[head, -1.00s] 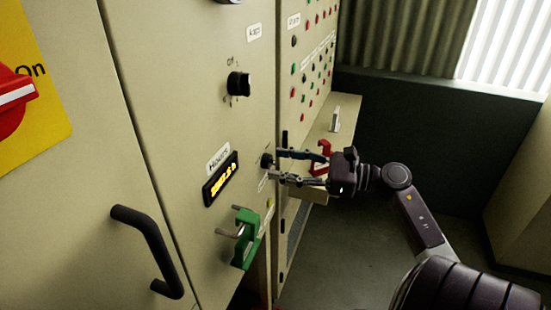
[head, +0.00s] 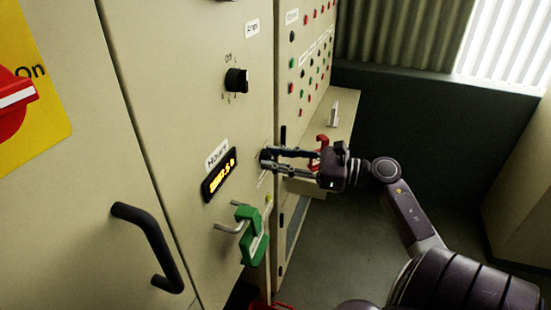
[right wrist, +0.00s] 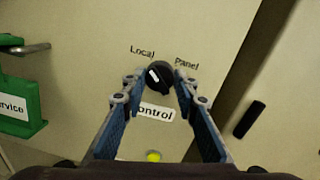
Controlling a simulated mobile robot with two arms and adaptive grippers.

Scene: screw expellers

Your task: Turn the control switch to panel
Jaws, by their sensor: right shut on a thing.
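The control switch is a small black round knob (right wrist: 160,78) on the beige cabinet front, with a white pointer mark on its upper left, toward the word "Local" (right wrist: 142,50). The word "Panel" (right wrist: 187,64) is to its upper right, and a white "Control" label (right wrist: 156,112) is below it. My right gripper (right wrist: 158,82) is shut on the knob, one fingertip on each side. In the head view my right gripper (head: 272,158) reaches in from the right, and its tips largely hide the knob. My left gripper is in neither current view.
A lit hours display (head: 219,176) and a green bracket with a padlock shape (head: 250,235) are close to the left of and below the gripper. Another black knob (head: 237,80) is above. A long black handle (head: 150,250) sticks out at lower left. Open floor lies to the right.

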